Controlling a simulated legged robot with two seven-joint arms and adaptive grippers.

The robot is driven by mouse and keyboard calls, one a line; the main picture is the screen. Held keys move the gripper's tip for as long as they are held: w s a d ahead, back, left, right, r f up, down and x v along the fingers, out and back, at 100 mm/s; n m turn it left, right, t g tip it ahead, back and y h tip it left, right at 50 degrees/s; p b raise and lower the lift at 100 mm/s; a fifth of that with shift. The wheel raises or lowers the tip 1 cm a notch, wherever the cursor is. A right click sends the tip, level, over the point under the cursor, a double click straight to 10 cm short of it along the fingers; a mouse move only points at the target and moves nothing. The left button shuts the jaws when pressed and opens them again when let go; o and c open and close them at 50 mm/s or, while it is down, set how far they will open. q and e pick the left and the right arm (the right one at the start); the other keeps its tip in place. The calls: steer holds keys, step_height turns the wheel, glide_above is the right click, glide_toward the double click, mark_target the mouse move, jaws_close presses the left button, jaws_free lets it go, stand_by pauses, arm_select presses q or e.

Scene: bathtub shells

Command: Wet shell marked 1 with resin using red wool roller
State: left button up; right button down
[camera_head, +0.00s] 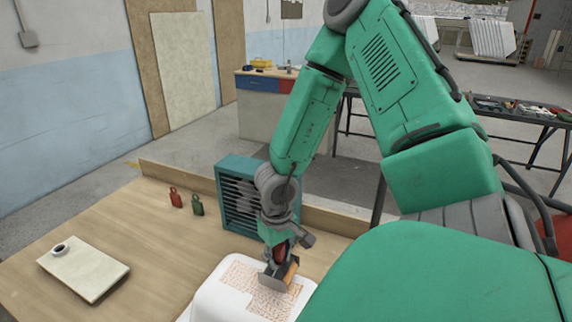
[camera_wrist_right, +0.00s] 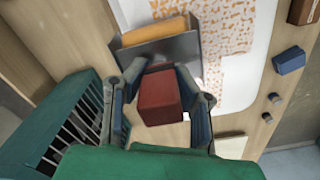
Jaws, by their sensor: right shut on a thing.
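My right gripper (camera_head: 282,256) is shut on the red handle (camera_wrist_right: 160,95) of a tool with a grey metal plate (camera_wrist_right: 175,55) and an orange roller part (camera_wrist_right: 155,31). In the head view the tool's grey and orange end (camera_head: 282,275) is over the white shell (camera_head: 212,300), close to or touching its top; I cannot tell which. The shell's top carries speckled orange-and-white patches (camera_head: 240,277), which also show in the wrist view (camera_wrist_right: 228,25). No number is legible on the shell. My left gripper is out of view.
A teal louvred box (camera_head: 238,195) stands just behind the shell, near my right gripper. Small red (camera_head: 175,197) and green (camera_head: 197,205) lock-shaped items stand left of it. A pale board (camera_head: 95,275) with a small cup (camera_head: 61,249) lies at the left. Wooden table between is clear.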

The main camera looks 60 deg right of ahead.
steer(key=shift+w+a, duration=0.2)
steer(key=shift+w, duration=0.25)
steer(key=shift+w+d+f, duration=0.1)
steer(key=shift+w, duration=0.5)
steer(key=shift+w+d+f, duration=0.1)
steer(key=shift+w, duration=0.45)
steer(key=shift+w+a, duration=0.15)
steer(key=shift+w, duration=0.7)
steer(key=shift+w+a, duration=0.15)
steer(key=shift+w, duration=0.7)
steer(key=w, duration=1)
steer(key=shift+w+a, duration=0.3)
steer(key=shift+w, duration=0.05)
steer(key=shift+r, duration=0.2)
steer(key=shift+r, duration=2.95)
